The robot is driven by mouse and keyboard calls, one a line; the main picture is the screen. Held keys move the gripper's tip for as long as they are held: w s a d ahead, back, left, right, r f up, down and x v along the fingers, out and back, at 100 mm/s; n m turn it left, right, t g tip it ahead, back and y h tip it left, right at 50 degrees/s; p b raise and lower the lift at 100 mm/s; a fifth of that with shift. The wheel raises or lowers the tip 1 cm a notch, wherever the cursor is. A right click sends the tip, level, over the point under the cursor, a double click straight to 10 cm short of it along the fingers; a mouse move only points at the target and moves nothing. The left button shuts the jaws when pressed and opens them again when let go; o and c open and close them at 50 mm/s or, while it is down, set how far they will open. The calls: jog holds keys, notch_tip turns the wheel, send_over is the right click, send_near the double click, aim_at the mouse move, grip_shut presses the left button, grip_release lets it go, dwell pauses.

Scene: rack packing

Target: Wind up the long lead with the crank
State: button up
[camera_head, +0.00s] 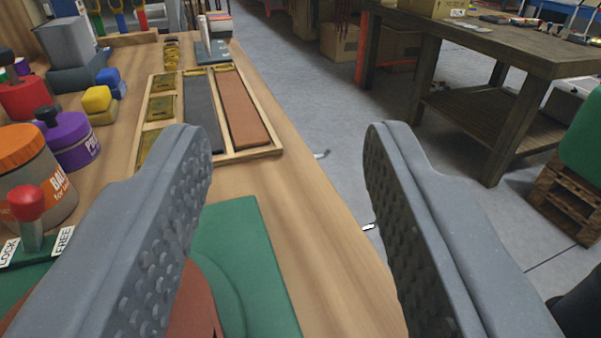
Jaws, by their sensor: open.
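My gripper (288,140) is open, its two grey padded fingers wide apart with nothing between the tips. The left finger is over the wooden bench, the right one beyond its right edge. Below the left finger is a green plate (245,270) with a raised round part. A reddish-brown piece (197,312) on it is mostly hidden by that finger. A red-knobbed lever (28,205) stands at the left between labels reading LOCK and FREE. I cannot make out the crank or the long lead for certain.
A wooden tray (270,153) with dark, brown and olive pieces lies ahead on the bench. Tubs with purple (72,142) and orange (22,148) parts and yellow and blue blocks stand left. A dark table (500,60) is across the grey floor, with a pallet at right.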

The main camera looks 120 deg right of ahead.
grip_shut()
jog(key=w+a+r+m+t+y+b, duration=0.1)
jog(key=w+a+m+t+y+b, duration=0.15)
jog(key=w+a+m+t, duration=0.35)
jog(key=w+a+r+m+t+y+b, duration=0.1)
jog(key=w+a+r+m+t+y, duration=0.15)
jog(key=w+a+m+t, duration=0.4)
jog(key=w+d+f+n+g+p, duration=0.1)
jog(key=d+f, duration=0.2)
jog(key=d, duration=0.4)
jog(key=w+d+f+g+p, duration=0.1)
jog(key=d+f, duration=0.3)
jog(key=d, duration=0.3)
jog(key=shift+f+n+y+p, duration=0.25)
jog(key=shift+n+y+p, duration=0.1)
jog(key=shift+y, duration=0.05)
